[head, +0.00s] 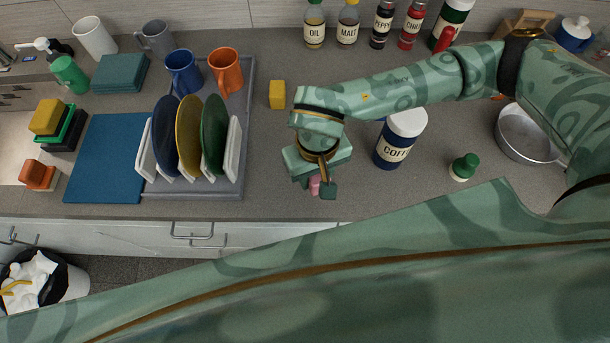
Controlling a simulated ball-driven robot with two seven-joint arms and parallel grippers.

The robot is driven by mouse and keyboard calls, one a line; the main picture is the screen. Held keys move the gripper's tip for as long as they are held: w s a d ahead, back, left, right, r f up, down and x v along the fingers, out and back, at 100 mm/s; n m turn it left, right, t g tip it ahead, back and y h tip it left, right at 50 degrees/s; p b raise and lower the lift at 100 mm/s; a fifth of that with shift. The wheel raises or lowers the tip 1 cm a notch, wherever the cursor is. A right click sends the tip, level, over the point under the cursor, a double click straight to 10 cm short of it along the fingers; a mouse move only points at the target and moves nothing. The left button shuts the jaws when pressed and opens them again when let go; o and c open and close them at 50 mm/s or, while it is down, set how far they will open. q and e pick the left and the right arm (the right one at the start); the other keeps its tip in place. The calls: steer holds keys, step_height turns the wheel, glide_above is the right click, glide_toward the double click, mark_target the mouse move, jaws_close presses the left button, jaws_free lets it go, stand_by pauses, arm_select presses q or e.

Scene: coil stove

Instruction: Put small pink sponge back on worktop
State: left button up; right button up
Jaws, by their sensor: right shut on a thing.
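I cannot tell whether the sponge touches the worktop. My left gripper is not in view.
A yellow block (277,95) stands behind and left of the gripper. The dish rack (233,150) with plates is to the left. The coffee tin (400,138), a green-topped shaker (464,167) and a pan (523,135) are to the right. The worktop's front strip is clear.

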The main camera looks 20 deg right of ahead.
steer(key=f, duration=0.1)
steer(key=w+f+b, duration=0.1)
steer(key=a+f+b, duration=0.1)
steer(key=shift+w+f, duration=0.2)
steer(key=shift+w, duration=0.1)
steer(key=shift+w+a+f+b, duration=0.3)
steer(key=shift+w+f+b, duration=0.45)
steer(key=shift+w+b, duration=0.1)
steer(key=shift+w+d, duration=0.1)
steer(key=shift+w, duration=0.05)
steer(key=shift+w+d+f+b, duration=0.1)
steer(key=shift+w+f+b, duration=0.05)
steer(key=shift+f+b, duration=0.2)
steer(key=f+b, duration=0.3)
steer(key=shift+w+a+f, duration=0.15)
steer(key=shift+a+f, duration=0.1)
steer(key=shift+f, duration=0.05)
steer(key=shift+d+r, duration=0.1)
steer(key=shift+r, duration=0.15)
steer(key=shift+f, duration=0.15)
steer(key=o, duration=1)
steer(key=shift+c, duration=0.2)
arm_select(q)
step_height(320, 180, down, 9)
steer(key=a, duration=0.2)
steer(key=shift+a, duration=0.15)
